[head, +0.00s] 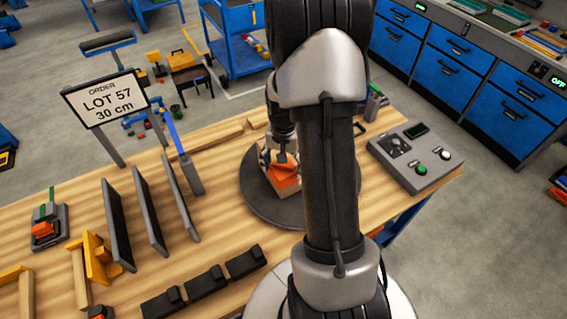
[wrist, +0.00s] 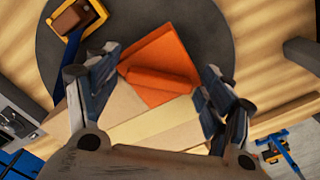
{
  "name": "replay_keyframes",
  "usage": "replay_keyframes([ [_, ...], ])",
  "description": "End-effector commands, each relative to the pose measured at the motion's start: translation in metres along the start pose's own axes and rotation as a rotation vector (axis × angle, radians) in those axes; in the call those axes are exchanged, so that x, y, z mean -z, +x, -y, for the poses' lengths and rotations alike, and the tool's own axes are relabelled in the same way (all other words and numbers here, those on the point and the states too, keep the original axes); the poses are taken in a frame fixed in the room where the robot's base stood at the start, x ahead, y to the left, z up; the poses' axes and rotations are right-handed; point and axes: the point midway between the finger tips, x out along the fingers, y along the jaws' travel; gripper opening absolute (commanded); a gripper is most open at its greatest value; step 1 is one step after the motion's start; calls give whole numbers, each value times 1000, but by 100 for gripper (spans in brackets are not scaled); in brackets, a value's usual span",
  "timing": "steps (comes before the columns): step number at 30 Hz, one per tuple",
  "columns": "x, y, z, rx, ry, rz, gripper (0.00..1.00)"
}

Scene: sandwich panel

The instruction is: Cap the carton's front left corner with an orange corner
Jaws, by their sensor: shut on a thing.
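My gripper (head: 284,158) is over the carton (head: 267,178), which sits on a round dark turntable (head: 262,203). In the wrist view, an orange corner (wrist: 165,52) with a raised ridge lies between the two fingers of my gripper (wrist: 150,92), which is shut on it. The orange corner is at an end of the carton (wrist: 150,128), whose top has a pale yellow band. It also shows in the head view (head: 286,182), below the fingers. My arm hides part of the turntable. I cannot tell whether the corner is fully seated on the carton.
A holder with orange pieces (head: 43,230) stands at the table's far left. Dark upright panels (head: 150,210) and black blocks (head: 205,283) stand left of the turntable. A control box (head: 415,157) with buttons is at right.

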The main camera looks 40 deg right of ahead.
Motion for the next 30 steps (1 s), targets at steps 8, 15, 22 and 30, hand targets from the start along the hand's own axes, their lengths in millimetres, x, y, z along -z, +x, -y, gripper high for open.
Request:
replay_keyframes([
  [8,0,-1,0,0,0,-1,80],
  [15,0,-1,0,0,0,-1,96],
  [22,0,-1,0,0,0,-1,97],
  [30,1,-8,0,2,0,-3,97],
])
